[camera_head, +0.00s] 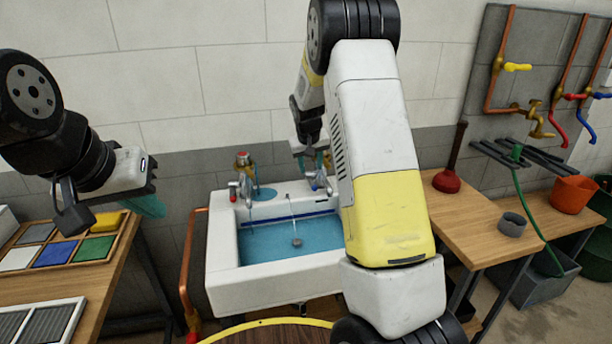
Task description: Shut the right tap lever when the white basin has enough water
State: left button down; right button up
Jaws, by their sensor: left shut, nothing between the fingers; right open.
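The white basin (222,272) stands against the wall with blue water (265,243) in it. A dark round piece (296,243) shows in the water, with a thin pale line above it; I cannot tell whether that is a chain or a stream. The left tap (244,185) has a red mark. The right tap (318,180) has a blue mark and is partly hidden. My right gripper (313,160) is open at the right tap; I cannot tell if it touches the lever. My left gripper (150,204) is shut and empty, left of the basin.
My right arm hides the basin's right side. A left bench holds a tray of coloured tiles (60,250). The right bench holds a plunger (448,180), a grey cup (512,224) and an orange bucket (573,194). A copper pipe (188,270) runs beside the basin.

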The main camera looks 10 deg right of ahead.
aim_at(313, 183)
jog(key=x, duration=1)
jog(key=shift+w+d+f, duration=0.1)
jog(key=shift+w+d, duration=0.05)
jog(key=shift+w, duration=0.2)
jog(key=shift+c, duration=0.2)
grip_shut()
dwell(0.8)
